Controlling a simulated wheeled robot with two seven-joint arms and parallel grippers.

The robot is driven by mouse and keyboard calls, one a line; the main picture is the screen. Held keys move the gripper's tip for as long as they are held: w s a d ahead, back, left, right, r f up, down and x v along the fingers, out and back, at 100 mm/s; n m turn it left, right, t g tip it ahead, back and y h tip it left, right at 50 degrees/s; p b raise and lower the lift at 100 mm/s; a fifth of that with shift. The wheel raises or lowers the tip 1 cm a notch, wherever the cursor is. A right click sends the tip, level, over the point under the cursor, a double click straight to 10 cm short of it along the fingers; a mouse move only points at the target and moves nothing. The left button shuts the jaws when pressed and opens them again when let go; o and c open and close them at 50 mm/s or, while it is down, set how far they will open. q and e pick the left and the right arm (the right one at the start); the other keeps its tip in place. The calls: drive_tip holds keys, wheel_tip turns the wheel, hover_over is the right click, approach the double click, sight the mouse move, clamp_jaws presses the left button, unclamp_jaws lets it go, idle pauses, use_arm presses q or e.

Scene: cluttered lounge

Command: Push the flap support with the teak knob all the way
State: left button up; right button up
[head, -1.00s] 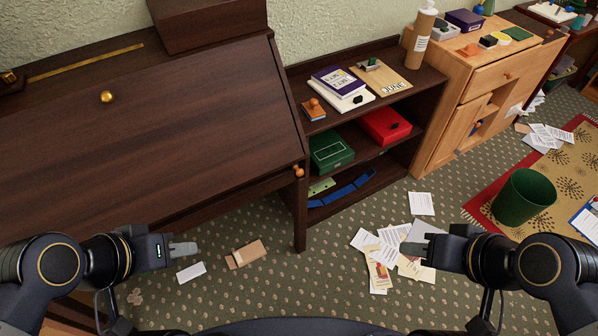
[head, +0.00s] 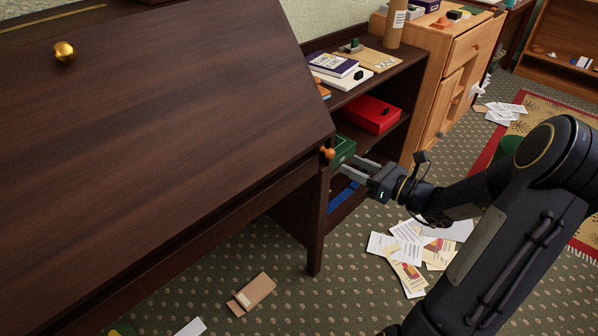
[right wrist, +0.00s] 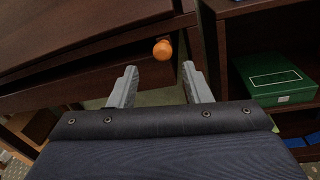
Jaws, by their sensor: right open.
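The teak knob (head: 327,153) is a small orange-brown ball on the front end of the flap support, just under the right end of the dark desk's closed flap (head: 170,110). It also shows in the right wrist view (right wrist: 162,50), ahead of and between my fingertips. My right gripper (head: 354,168) is open and empty, a short way right of the knob; in the right wrist view the fingers (right wrist: 155,84) stand apart with a gap to the knob. The support itself is mostly hidden behind the knob. My left gripper is not in view.
A dark shelf unit (head: 402,88) stands right of the desk, holding a red box (head: 372,115) and a green box (right wrist: 277,80). The desk leg (head: 314,230) is close below the knob. Papers (head: 410,250) and a small carton (head: 252,292) lie on the carpet.

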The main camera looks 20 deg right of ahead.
sight(333, 156)
drive_tip(key=b+x, duration=0.1)
drive_tip(key=x, duration=0.6)
drive_tip(key=shift+w, duration=0.4)
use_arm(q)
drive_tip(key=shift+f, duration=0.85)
